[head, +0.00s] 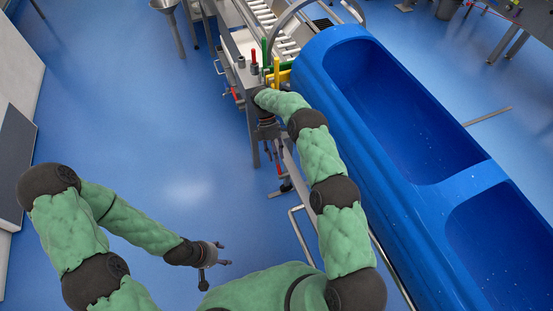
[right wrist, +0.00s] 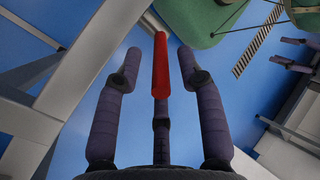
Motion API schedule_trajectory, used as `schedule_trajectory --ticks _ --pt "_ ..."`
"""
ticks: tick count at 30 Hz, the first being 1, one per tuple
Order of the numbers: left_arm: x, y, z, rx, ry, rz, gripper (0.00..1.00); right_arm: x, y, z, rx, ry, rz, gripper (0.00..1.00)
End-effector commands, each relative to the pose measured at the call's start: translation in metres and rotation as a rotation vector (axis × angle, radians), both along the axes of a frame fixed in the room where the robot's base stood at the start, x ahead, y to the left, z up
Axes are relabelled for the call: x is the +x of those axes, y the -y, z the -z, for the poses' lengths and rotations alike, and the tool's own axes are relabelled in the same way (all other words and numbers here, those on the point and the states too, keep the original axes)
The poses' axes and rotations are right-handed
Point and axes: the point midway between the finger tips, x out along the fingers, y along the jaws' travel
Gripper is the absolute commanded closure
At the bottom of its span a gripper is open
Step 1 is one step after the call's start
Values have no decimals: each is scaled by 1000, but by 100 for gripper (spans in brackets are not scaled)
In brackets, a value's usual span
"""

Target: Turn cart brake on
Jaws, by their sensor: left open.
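A red lever (right wrist: 160,65) stands between the spread fingers of my right gripper (right wrist: 160,68) in the right wrist view, with blue floor showing on both sides of it. A small red part also shows low beside the frame in the head view (head: 280,169), below my right gripper (head: 270,148), which is mostly hidden by its arm. I cannot tell whether the lever is the cart brake. The large blue tub (head: 395,170) fills the right of the head view. My left gripper (head: 225,253) is open and empty above the floor.
A metal frame with green (head: 264,52) and yellow (head: 277,72) posts and other red handles (head: 254,56) stands beyond my right arm. Grey beams (right wrist: 75,75) lie left of the lever in the right wrist view.

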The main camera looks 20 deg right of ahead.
Motion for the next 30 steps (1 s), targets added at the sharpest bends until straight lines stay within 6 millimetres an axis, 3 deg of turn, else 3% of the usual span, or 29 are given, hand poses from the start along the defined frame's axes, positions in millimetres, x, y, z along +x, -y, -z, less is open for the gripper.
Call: schedule_trajectory --ticks 9,23,27,28,30 --pt "0 0 0 0 0 0 44 27 -1 -35 -1 2 1 61" --pt "0 0 0 0 0 0 44 32 -1 -45 1 1 0 61" --pt "0 0 -2 0 0 0 44 32 -1 -46 1 2 2 95" --pt "0 0 -4 0 0 0 44 32 -2 -48 0 3 2 100" --pt "0 0 -10 0 0 0 44 31 -2 -51 -1 6 8 100"
